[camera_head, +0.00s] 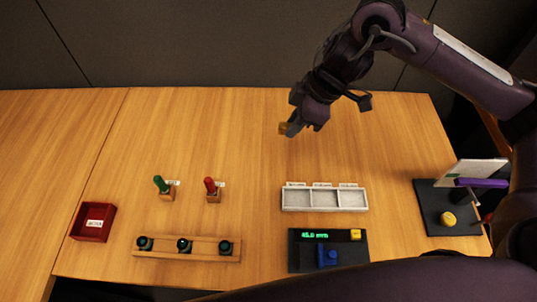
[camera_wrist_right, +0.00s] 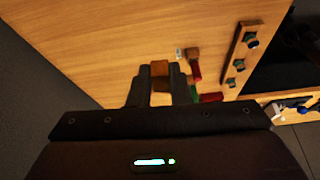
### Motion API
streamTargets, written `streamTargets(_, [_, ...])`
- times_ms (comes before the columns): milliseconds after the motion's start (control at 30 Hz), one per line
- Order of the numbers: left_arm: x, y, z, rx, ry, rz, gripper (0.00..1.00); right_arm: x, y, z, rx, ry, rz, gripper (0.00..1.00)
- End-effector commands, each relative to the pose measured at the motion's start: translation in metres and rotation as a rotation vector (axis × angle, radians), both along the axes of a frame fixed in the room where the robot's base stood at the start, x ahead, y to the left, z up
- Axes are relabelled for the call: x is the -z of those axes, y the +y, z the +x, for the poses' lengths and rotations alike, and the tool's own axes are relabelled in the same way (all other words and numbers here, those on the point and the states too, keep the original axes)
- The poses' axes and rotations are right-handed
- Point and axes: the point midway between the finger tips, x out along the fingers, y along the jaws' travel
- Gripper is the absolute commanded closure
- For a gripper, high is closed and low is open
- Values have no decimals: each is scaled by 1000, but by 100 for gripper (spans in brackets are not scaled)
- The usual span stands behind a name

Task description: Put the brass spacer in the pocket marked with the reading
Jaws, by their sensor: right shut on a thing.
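My right gripper (camera_head: 292,126) is shut on the brass spacer (camera_head: 284,128), a small yellow-brown piece, above the back middle of the table. In the right wrist view the spacer (camera_wrist_right: 160,69) shows between the two fingertips of the gripper (camera_wrist_right: 160,84). A pale tray (camera_head: 325,209) with three pockets lies nearer the front, apart from the gripper. Each pocket has a small label behind it, too small to read. A dark gauge (camera_head: 300,262) in front of the tray has a green display (camera_head: 315,236) that seems to read 45.0. My left gripper is not in view.
A red labelled bin (camera_head: 92,222) is at left. A green-handled tool (camera_head: 160,184) and a red-handled tool (camera_head: 210,185) stand in small holders. A wooden rail (camera_head: 212,249) holds black knobs. A dark board (camera_head: 430,197) with a yellow knob is at right. The back left is clear.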

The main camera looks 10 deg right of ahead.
Motion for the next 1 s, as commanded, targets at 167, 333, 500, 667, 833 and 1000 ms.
streamTargets(167, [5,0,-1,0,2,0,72,13,1,-1,-64,3,1,100])
streamTargets(333, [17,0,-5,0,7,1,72,52,2,-2,-67,7,2,100])
streamTargets(500, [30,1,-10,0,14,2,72,97,1,-3,-64,8,2,100])
streamTargets(667, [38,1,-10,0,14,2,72,133,1,-2,-64,5,0,100])
streamTargets(833, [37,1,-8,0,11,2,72,154,0,-1,-64,1,-1,100])
streamTargets(1000, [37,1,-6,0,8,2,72,169,1,-1,-64,2,-2,100])
